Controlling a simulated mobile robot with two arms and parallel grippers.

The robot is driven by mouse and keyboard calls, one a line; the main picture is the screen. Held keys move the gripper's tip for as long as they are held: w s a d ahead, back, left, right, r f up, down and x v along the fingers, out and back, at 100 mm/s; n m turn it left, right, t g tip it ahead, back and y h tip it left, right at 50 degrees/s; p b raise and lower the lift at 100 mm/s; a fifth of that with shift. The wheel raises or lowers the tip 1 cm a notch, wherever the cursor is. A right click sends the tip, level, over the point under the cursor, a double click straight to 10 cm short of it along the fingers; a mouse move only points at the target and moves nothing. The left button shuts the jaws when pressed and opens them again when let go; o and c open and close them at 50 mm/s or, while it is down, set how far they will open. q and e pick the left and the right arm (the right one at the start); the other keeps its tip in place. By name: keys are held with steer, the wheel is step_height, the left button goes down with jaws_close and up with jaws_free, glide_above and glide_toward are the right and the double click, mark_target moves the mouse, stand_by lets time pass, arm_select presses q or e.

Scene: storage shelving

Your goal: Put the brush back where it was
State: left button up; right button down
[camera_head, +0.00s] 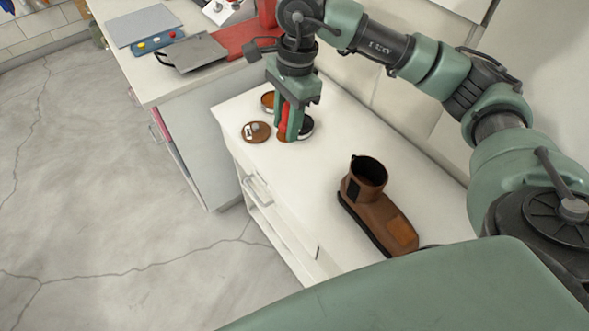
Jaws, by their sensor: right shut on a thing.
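My right gripper (289,122) points down over the far end of the white cabinet. It is shut on a red upright thing, taken to be the brush (284,119); the fingers cover most of it. Its lower end is at or just above the cabinet top, among small round tins; I cannot tell if it touches. My left gripper is not in view.
A brown round lid or tin (256,132), an orange-brown tin (268,101) and a dark tin (306,127) surround the gripper. A brown boot (384,216) stands nearer on the white cabinet top (315,185). A counter (146,82) with tools adjoins beyond.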

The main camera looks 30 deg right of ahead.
mark_target(294, 169)
steer(key=w+d+f+m+h+b, duration=0.15)
steer(key=w+d+m, duration=0.3)
steer(key=m, duration=0.75)
steer(key=f+p, duration=0.2)
steer(key=f, duration=1.7)
steer(key=shift+a, duration=0.2)
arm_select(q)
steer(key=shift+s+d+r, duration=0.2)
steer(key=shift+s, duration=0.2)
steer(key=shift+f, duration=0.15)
arm_select(e)
steer(key=shift+f, duration=0.15)
steer(key=c, duration=1)
jaws_free()
